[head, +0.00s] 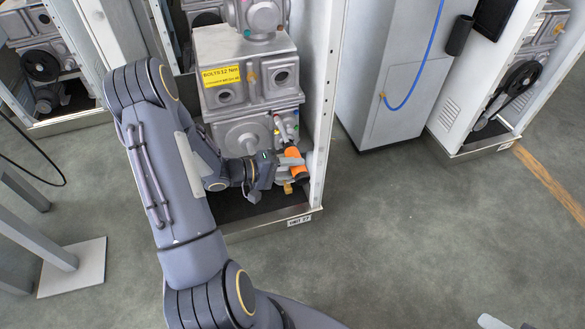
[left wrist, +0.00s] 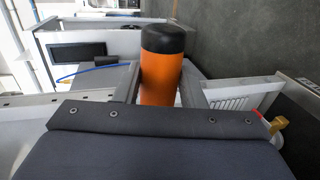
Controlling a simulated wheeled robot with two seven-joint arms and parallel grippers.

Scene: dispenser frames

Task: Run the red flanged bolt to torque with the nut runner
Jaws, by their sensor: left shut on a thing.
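My left gripper (head: 290,168) is shut on the nut runner (head: 293,153), an orange cylinder with a black end, in front of the grey machine. In the left wrist view the nut runner (left wrist: 160,82) stands between the two pale fingers (left wrist: 160,92), its black cap towards the top. A thin, partly reddish part (head: 281,127) shows just above the tool against the machine; I cannot tell whether it is the red flanged bolt or part of the tool. The tool's working end is not clear. A pale tip at the bottom right edge (head: 490,321) may be my right gripper.
The grey machine (head: 240,52) with a yellow label (head: 221,76) stands in an open cabinet. The cabinet's white side post (head: 328,110) is close to the right of the tool. A grey cabinet (head: 385,60) with a blue hose stands further right. The floor in front is clear.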

